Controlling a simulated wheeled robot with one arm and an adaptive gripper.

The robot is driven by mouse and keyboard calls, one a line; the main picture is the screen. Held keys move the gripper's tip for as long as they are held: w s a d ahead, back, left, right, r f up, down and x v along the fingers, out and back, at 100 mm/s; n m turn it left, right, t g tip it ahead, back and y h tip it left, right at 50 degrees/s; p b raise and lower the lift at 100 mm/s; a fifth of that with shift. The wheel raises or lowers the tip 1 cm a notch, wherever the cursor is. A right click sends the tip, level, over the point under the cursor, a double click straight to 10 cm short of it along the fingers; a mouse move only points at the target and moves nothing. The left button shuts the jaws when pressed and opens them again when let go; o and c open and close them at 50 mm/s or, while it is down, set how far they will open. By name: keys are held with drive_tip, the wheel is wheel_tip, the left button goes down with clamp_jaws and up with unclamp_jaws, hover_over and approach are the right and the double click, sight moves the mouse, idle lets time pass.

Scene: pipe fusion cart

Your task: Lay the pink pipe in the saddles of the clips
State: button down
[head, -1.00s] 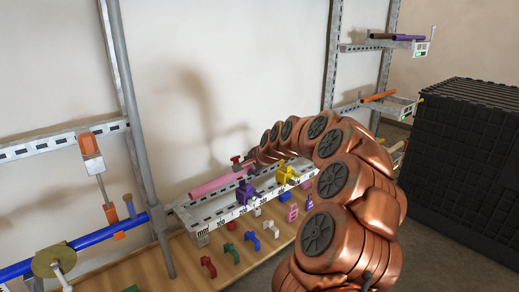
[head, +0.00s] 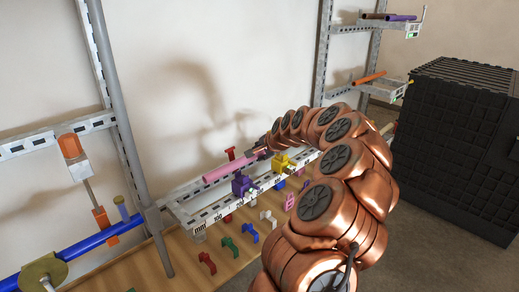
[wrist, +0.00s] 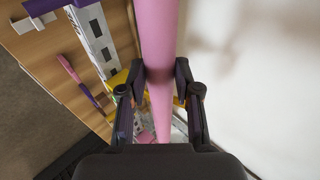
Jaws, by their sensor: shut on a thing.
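The pink pipe (head: 222,171) runs roughly along the slotted rail of the cart. My gripper (wrist: 160,72) is shut on the pipe, with one finger on each side; in the head view my arm hides most of it. The purple clip (head: 242,186) and the yellow clip (head: 281,163) stand on the front rail, and both show in part in the wrist view. In the head view the pipe appears behind and above the purple clip. In the wrist view it passes to the right of the front rail. I cannot tell its height above the saddles.
A red part (head: 230,153) shows behind the pipe. Loose coloured clips, including a green one (head: 230,247), lie on the wooden shelf (head: 150,262) below. A grey post (head: 135,135) stands left of the rail. A black crate (head: 455,150) stands at right.

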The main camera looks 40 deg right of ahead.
drive_tip(key=shift+f, duration=0.75)
drive_tip(key=shift+f+b, duration=1.35)
drive_tip(key=shift+f, duration=0.65)
drive_tip(key=c, duration=0.7)
unclamp_jaws()
drive_tip(key=v, duration=1.2)
drive_tip(key=shift+a, duration=0.15)
